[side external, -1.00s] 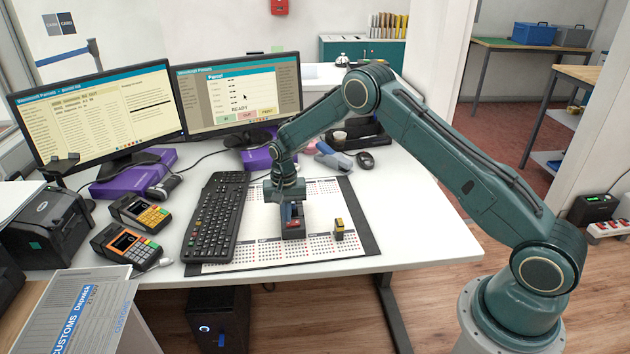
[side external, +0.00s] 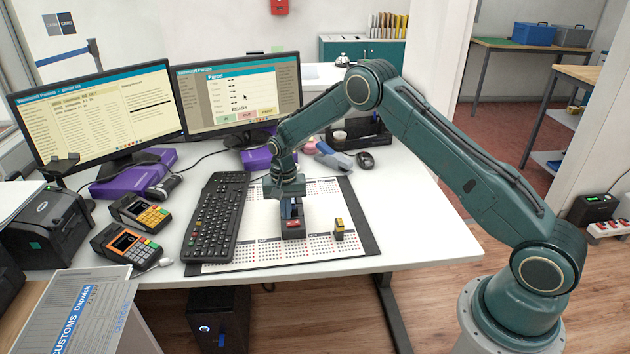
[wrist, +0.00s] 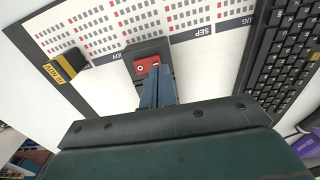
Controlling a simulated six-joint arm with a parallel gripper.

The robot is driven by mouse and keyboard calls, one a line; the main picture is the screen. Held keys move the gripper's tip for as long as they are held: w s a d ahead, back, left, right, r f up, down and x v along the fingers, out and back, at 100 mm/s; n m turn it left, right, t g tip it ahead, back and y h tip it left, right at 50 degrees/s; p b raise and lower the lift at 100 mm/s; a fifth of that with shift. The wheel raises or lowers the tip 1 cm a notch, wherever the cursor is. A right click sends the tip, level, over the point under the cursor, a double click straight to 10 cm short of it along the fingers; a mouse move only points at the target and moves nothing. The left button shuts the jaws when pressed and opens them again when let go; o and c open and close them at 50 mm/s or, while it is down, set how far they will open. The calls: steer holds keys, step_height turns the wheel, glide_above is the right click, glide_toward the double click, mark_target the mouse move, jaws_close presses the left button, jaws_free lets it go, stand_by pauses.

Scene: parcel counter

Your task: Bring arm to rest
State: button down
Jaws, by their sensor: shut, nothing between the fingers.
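My gripper (side external: 291,209) points down over the calendar desk mat (side external: 262,221), close behind a small dark block with a red top (side external: 293,224). In the wrist view my gripper's fingers (wrist: 157,80) are together, and their tips reach to the red-topped block (wrist: 145,66). I cannot tell whether they touch it. Nothing shows between the fingers. A small black and yellow block (side external: 339,230) stands on the mat to the right; it also shows in the wrist view (wrist: 66,68).
A black keyboard (side external: 216,218) lies left of my gripper. A mouse (side external: 365,160) and a grey-blue item (side external: 333,158) lie behind. The white desk right of the mat (side external: 420,222) is clear.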

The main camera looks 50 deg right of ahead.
step_height(320, 180, up, 6)
steer(key=shift+r, duration=0.25)
stand_by(5.4)
steer(key=s+a+r+n+t, duration=0.1)
steer(key=s+a+r+n, duration=0.1)
steer(key=s+r, duration=0.8)
steer(key=s+a+r+n+t, duration=0.2)
steer(key=s+r, duration=0.3)
steer(key=r, duration=0.8)
steer(key=s+r+n+t, duration=0.1)
steer(key=s+n, duration=0.1)
steer(key=s, duration=1)
steer(key=s+a+r+n+t, duration=0.1)
steer(key=s+r+n, duration=0.1)
steer(key=s, duration=1)
steer(key=shift+a+n+t, duration=0.3)
steer(key=shift+n, duration=0.2)
